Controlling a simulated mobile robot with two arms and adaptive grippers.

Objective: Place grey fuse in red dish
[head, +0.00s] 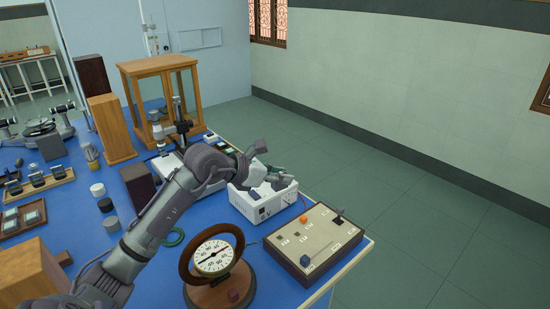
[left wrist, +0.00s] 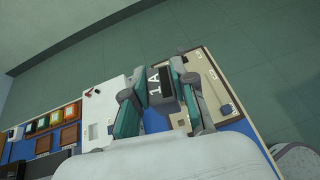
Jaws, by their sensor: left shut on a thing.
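My left gripper (head: 278,178) hangs over the white box in the head view. In the left wrist view my left gripper (left wrist: 160,85) is shut on a small grey block (left wrist: 161,88) marked "1 A", which I take to be the grey fuse. The block sits between the two fingers, and I cannot make it out clearly in the head view. I cannot pick out a red dish in either view. My right gripper is not in view.
A white box (head: 249,208) stands near the bench's right edge. Beside it are a beige control panel (head: 325,228) with knobs and a round dial (head: 213,256). A wood-framed glass case (head: 128,86) stands behind. Several small coloured squares (left wrist: 57,117) line the left wrist view's left.

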